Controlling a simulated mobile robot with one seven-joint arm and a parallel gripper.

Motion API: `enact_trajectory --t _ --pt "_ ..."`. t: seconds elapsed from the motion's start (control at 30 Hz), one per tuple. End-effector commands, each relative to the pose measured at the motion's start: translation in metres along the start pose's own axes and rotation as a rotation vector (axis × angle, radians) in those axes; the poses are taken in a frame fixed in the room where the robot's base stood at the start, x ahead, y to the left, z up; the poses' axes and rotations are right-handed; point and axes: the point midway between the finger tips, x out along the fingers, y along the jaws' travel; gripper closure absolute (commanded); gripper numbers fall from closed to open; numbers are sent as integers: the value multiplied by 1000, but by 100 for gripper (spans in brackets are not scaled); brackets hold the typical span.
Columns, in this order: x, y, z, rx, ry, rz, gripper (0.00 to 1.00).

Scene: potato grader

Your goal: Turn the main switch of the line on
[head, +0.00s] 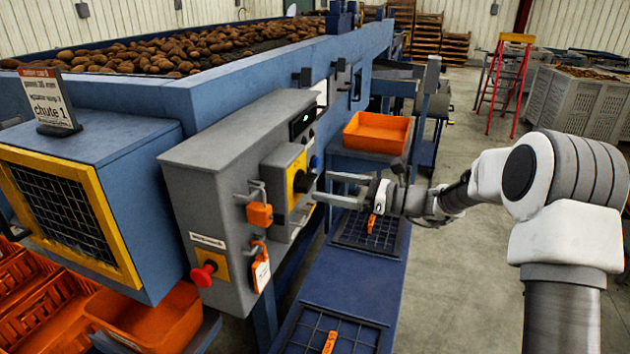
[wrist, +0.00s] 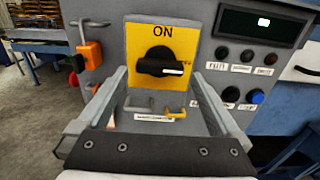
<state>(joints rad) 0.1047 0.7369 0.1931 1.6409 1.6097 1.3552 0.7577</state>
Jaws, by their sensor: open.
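The main switch is a black rotary knob (wrist: 160,65) on a yellow plate (wrist: 144,35) marked ON at the top. The knob lies level, its white mark pointing right, away from ON. In the head view the yellow plate (head: 297,166) is on the side of the grey control box (head: 185,190). My gripper (head: 320,185) is open in front of the switch. In the wrist view its two fingers (wrist: 158,85) stand left and right of the knob, with nothing held between them. I cannot tell how far the fingertips are from the plate.
An orange padlock (head: 260,214) hangs on a bracket beside the switch. Below are a tagged padlock (head: 261,274) and a red mushroom button (head: 203,274). Buttons (wrist: 248,56) and a dark display (wrist: 262,24) are right of the switch. An orange tray (head: 378,132) stands behind my gripper.

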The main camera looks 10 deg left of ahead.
Motion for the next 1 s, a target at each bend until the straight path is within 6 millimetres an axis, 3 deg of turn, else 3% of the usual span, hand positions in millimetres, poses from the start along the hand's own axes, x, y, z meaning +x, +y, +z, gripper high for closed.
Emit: enact_trajectory --t 0.1,0.23,0.63,1.0 --pt "20 1 0 0 0 2 0" --pt "33 0 0 0 0 0 0" --pt "40 0 0 -1 0 -1 2" --pt "39 0 0 0 0 -1 68"
